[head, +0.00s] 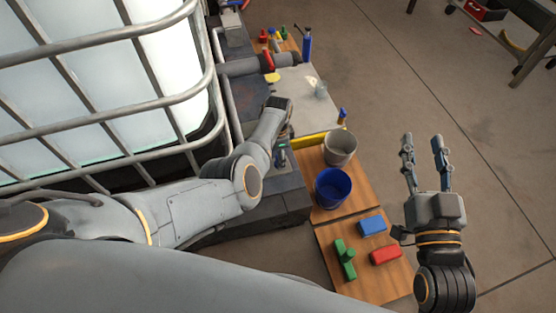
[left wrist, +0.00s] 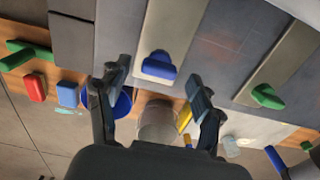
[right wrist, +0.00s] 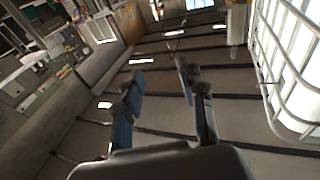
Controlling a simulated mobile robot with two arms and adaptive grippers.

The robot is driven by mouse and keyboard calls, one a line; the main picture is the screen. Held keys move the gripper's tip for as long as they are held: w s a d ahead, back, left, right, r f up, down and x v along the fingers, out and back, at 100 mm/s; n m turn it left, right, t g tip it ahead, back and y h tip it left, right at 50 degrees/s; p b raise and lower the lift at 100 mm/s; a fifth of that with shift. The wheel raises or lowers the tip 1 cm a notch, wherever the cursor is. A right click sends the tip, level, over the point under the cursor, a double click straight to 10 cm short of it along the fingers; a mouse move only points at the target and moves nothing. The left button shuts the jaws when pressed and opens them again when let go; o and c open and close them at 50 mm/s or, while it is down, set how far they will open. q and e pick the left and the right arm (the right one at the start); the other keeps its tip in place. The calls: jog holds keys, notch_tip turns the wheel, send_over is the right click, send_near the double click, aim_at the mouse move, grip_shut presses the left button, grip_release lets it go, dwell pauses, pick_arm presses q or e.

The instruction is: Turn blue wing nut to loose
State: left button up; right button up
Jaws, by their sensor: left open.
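The blue wing nut (left wrist: 158,67) sits on a pale plate (left wrist: 175,22) on a dark grey panel in the left wrist view. My left gripper (left wrist: 157,77) is open, with one finger to each side of the nut in that picture. I see no contact, and the remaining gap is hard to judge. The nut is hidden behind my left arm in the head view. My right gripper (head: 422,146) is open and empty, over the floor at the right; its spread fingers also show in the right wrist view (right wrist: 157,80).
A green wing nut (left wrist: 267,97) sits on another plate to the right. A wooden board holds a blue bucket (head: 332,188), a grey bucket (head: 340,148), and green, blue and red blocks (head: 385,254). A caged white tank (head: 100,75) stands left.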

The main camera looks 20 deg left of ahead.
pick_arm(q)
notch_tip(320, 180, down, 2)
jog(key=shift+f+b, duration=0.1)
jog(key=shift+b, duration=0.55)
pick_arm(e)
notch_tip(320, 180, up, 7)
jog(key=s+t+y, duration=0.1)
jog(key=s+t, duration=0.1)
jog(key=t, duration=0.2)
jog(key=shift+s+a+t+y, duration=0.15)
jog(key=shift+a+t+y, duration=0.05)
jog(key=shift+t+y, duration=0.1)
pick_arm(q)
jog(key=c, duration=1.1)
jog(key=shift+c, duration=0.2)
